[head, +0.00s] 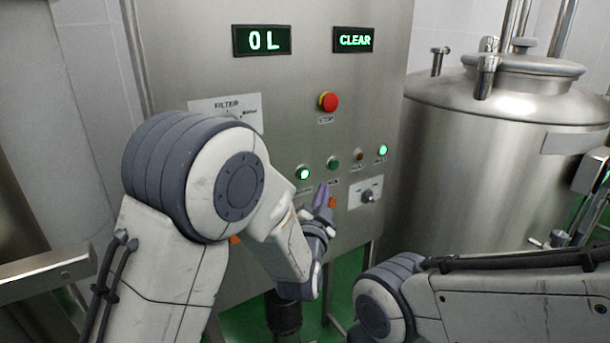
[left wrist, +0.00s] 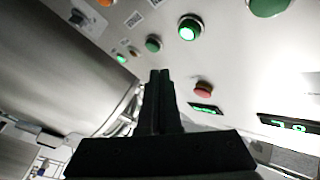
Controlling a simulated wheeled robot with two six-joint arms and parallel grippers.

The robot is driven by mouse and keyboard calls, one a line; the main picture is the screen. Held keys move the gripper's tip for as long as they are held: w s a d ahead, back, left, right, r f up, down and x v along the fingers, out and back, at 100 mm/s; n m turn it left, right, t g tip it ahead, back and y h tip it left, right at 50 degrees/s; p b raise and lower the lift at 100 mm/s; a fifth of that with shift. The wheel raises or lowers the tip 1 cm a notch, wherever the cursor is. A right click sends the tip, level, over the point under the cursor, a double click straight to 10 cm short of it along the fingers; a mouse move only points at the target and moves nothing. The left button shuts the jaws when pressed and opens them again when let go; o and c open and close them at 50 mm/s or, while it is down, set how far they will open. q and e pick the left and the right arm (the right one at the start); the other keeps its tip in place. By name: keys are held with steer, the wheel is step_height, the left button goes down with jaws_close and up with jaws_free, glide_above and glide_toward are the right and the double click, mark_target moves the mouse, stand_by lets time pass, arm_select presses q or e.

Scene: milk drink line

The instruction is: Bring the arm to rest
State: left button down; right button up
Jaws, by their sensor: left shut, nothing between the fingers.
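My left arm reaches in from the left in front of the steel control panel (head: 290,90). My left gripper (head: 322,192) is close to the panel's lower buttons, pointing up. In the left wrist view the two dark fingers (left wrist: 160,76) are together with nothing between them. The panel fills much of that view behind the fingertips, with a lit green button (left wrist: 190,28) and a red stop button (left wrist: 203,90). I cannot tell whether the fingers touch the panel. My right arm shows at the lower right of the head view; its gripper is out of sight.
The panel carries displays reading "0 L" (head: 262,40) and "CLEAR" (head: 354,40), a red stop button (head: 328,101), lit green lights (head: 303,173) and a selector knob (head: 368,196). A steel tank (head: 480,150) stands to the right. A metal rail (head: 45,272) is at the left.

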arm_select(q)
steer(key=s+d+f+g+h, duration=0.1)
steer(key=s+d+f+g, duration=0.1)
steer(key=s+f+g, duration=0.4)
steer(key=s+d+f+g+h, duration=0.1)
steer(key=s+d+f+g, duration=0.15)
steer(key=s+g, duration=0.45)
steer(key=s+a+f+n+g+y, duration=0.1)
steer(key=s+a+g+y, duration=0.1)
steer(key=s, duration=1)
steer(key=s+a+f+n+g+y, duration=0.1)
steer(key=s+a+g+y, duration=0.1)
steer(key=s+a+g, duration=0.2)
steer(key=s+a, duration=0.3)
steer(key=s, duration=0.5)
steer(key=shift+s+a+f, duration=0.2)
steer(key=shift+s+a, duration=0.05)
